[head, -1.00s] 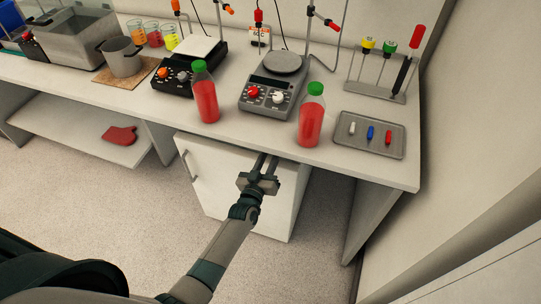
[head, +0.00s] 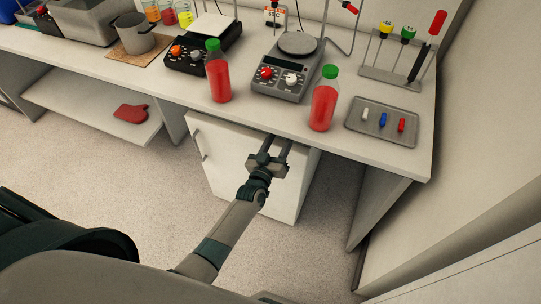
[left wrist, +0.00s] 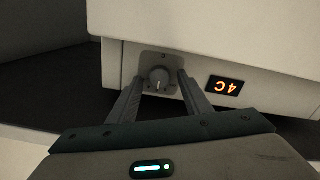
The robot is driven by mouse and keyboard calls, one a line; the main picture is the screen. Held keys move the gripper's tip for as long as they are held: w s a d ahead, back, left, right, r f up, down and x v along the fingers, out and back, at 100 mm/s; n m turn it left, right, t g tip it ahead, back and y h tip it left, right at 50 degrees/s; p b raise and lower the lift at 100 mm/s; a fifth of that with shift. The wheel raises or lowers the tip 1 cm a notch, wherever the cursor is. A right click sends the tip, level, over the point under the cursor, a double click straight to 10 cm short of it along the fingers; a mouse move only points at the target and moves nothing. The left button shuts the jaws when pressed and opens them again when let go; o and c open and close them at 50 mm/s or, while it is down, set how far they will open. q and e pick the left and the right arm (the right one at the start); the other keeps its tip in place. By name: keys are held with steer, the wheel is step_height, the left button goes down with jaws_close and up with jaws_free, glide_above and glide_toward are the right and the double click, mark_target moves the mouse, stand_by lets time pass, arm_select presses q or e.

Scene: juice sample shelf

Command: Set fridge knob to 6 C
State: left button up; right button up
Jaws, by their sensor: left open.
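The fridge (head: 235,165) is the white cabinet under the bench, with its door shut. In the left wrist view its round grey knob (left wrist: 159,78) sits on a square plate, its white pointer line roughly upright in the picture. An orange display (left wrist: 226,87) beside the knob reads 4 C, turned in the picture. My left gripper (head: 278,146) is open at the fridge top, just under the bench edge. In the left wrist view its fingers (left wrist: 160,86) stand on either side of the knob; I cannot tell whether they touch it. The head view does not show the knob.
The bench (head: 160,84) overhangs the fridge. Two red bottles (head: 219,79) (head: 323,106) stand near its front edge, with a hotplate (head: 283,80) between them. A tray (head: 352,128) with small coloured items lies at right. Floor left of the fridge is clear.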

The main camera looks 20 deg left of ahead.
arm_select(q)
steer(key=s+b, duration=0.3)
steer(key=s, duration=1.4)
steer(key=shift+a, duration=0.3)
steer(key=shift+s, duration=0.1)
